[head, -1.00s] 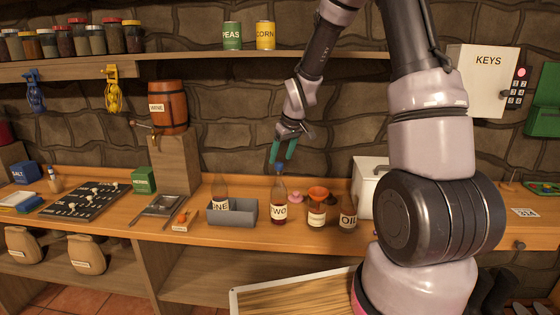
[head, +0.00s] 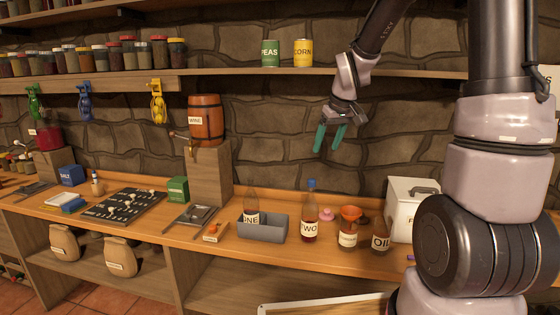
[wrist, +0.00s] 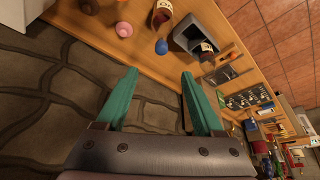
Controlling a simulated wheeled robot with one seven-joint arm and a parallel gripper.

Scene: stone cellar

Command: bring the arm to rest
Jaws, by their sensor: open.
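My gripper (head: 329,138) is open and empty, its two green fingers pointing down above the counter, in front of the stone wall. In the wrist view my gripper (wrist: 160,98) shows with its fingers apart and nothing between them. Below it stands a bottle labelled TWO (head: 309,218) with a blue cap, upright on the wooden counter (head: 340,262) and apart from the fingers. The blue cap also shows in the wrist view (wrist: 161,46).
A bottle labelled ONE (head: 251,208) stands in a grey bin (head: 265,230). A shelf (head: 370,72) with PEAS and CORN cans runs behind.

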